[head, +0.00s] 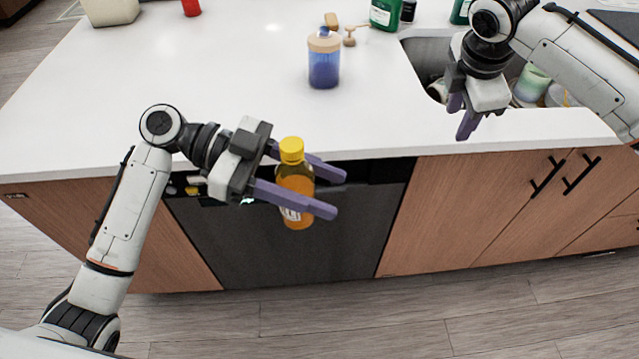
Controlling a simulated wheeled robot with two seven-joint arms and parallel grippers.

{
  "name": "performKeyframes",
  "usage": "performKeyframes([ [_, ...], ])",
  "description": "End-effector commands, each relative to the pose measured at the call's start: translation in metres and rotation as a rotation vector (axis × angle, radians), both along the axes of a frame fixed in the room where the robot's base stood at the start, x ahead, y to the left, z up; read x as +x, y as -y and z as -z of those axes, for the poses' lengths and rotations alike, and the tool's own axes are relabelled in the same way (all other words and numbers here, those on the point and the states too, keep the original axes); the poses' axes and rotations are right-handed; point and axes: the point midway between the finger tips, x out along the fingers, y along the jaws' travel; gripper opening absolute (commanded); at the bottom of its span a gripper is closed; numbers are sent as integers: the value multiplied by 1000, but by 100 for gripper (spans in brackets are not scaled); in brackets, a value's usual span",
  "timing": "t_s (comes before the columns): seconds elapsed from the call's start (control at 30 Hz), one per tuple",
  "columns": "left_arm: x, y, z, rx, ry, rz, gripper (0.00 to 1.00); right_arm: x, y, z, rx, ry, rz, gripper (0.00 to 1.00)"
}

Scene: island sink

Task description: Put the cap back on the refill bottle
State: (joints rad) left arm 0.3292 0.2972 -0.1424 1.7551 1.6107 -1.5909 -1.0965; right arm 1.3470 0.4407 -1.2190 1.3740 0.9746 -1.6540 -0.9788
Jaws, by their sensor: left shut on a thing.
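My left gripper (328,193) is shut on an orange bottle (296,184) and holds it in front of the counter's edge, over the dark dishwasher front. The bottle is nearly upright, with a purple finger on either side of it. A yellow cap (291,150) sits on top of the bottle; I cannot tell how tightly it is seated. A pale label shows low on the bottle, partly hidden by the near finger. My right gripper (459,122) is empty and looks open, its fingers pointing down near the sink's front left corner.
A blue jar with a beige top (323,70) stands on the white counter (180,60). Behind it is a small wooden-handled brush (349,37). A green bottle (385,14) stands by the sink (425,60), which holds dishes. The counter's left half is mostly clear.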

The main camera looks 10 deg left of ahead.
Motion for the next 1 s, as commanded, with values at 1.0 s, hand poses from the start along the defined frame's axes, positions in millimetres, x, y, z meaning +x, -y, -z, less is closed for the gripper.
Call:
performKeyframes([
  [1.0,0,0,0,-1,1,0,0,-193,-264,-175,-239,-351,-1945,39],
])
